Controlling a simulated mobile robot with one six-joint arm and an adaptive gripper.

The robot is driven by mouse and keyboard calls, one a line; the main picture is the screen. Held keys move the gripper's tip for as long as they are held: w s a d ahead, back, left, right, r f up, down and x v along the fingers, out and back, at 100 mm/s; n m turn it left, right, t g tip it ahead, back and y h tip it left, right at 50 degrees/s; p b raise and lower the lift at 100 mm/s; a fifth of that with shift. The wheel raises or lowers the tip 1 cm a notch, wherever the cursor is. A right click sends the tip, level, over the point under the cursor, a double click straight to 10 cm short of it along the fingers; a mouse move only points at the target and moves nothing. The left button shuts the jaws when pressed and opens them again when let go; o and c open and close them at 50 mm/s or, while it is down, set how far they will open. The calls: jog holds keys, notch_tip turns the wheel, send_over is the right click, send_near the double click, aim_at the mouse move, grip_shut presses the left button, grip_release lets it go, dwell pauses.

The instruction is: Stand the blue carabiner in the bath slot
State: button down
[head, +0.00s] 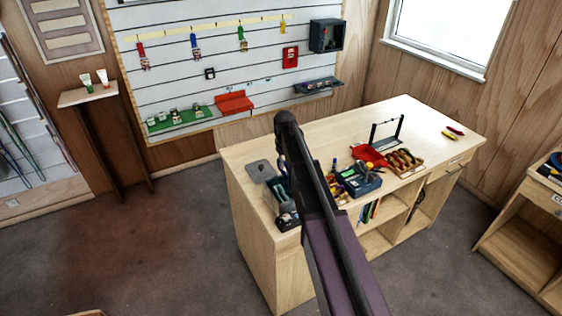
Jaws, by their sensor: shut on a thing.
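My arm rises through the middle of the head view and bends down at its top. My gripper (281,156) shows only in part at the left edge of the arm, low over the left end of the workbench. It is shut on a small blue thing (283,168), which looks like the blue carabiner; its outline is too small to read. Just below is an open grey-teal box (271,192), which looks like the bath. Its slots, and any contact with the carabiner, cannot be made out. The arm hides the area to the right.
A grey flat lid (261,169) lies left of the box. A dark small device (287,221) stands at the bench's front edge. Right of the arm are a blue tool box (359,182), a wooden tray (405,163) and a red bin (369,155). The workbench (440,115) has free room at right.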

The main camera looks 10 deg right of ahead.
aim_at(284, 174)
jog(key=shift+s+r, duration=0.1)
jog(key=shift+a+f+b, duration=0.1)
jog(key=shift+f+b, duration=1.9)
jog(key=shift+f, duration=0.1)
jog(key=shift+f, duration=0.2)
jog(key=shift+f+b, duration=2.95)
jog(key=shift+b, duration=0.25)
jog(key=shift+f, duration=0.2)
jog(key=shift+f+b, duration=1)
jog(key=shift+b, duration=0.2)
jog(key=shift+f+b, duration=0.6)
jog(key=shift+f, duration=0.05)
